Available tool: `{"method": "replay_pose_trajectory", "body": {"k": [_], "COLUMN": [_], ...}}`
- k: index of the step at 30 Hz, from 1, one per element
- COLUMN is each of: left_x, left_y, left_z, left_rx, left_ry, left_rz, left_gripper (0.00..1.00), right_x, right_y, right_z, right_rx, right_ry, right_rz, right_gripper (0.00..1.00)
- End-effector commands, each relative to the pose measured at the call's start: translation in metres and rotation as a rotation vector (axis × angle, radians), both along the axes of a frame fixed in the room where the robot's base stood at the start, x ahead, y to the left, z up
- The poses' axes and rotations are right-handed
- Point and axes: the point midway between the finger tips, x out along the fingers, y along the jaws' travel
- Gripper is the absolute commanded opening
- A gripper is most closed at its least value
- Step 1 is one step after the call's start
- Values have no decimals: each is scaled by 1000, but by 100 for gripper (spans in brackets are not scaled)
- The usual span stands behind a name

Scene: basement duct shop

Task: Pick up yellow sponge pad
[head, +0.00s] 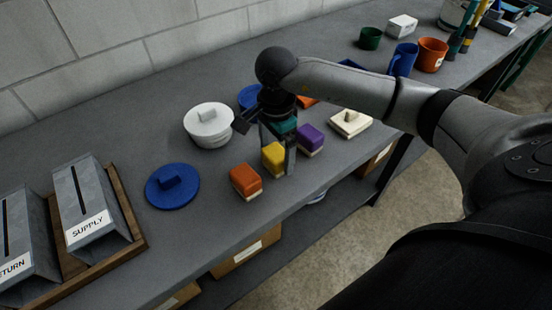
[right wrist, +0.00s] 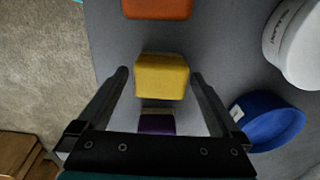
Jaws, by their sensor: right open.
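The yellow sponge pad (head: 273,158) is a small yellow block with a pale base, standing on the grey bench between an orange block and a purple block. In the right wrist view the yellow sponge pad (right wrist: 161,78) lies between the two fingertips. My right gripper (head: 278,152) is open and over the pad, with a finger on either side; it also shows in the right wrist view (right wrist: 160,75). I cannot tell whether the fingers touch the pad. Part of the pad is hidden by a finger in the head view. My left gripper is not in view.
The orange block (head: 245,181) and purple block (head: 310,139) stand close on either side. A white round lidded pot (head: 209,126), a blue disc with a knob (head: 172,187) and a cream block (head: 350,123) are nearby. Bare bench lies toward the front edge.

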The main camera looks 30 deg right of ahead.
Motion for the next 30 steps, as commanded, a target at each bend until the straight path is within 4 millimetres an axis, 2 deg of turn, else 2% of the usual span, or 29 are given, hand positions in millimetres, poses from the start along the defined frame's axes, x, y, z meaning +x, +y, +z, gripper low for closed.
{"method": "replay_pose_trajectory", "body": {"k": [3, 5, 13, 30], "left_x": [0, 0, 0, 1], "left_y": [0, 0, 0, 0], "left_z": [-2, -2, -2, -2], "left_rx": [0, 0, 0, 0], "left_ry": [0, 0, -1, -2], "left_rz": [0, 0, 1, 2], "left_gripper": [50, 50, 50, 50], "right_x": [0, 0, 0, 0], "right_y": [1, 1, 0, 0], "right_z": [-17, -21, -23, -23], "right_rx": [1, 0, 0, 0], "right_ry": [2, 0, -1, -1], "right_rz": [0, 0, 0, 0], "right_gripper": [100, 100, 100, 36]}}
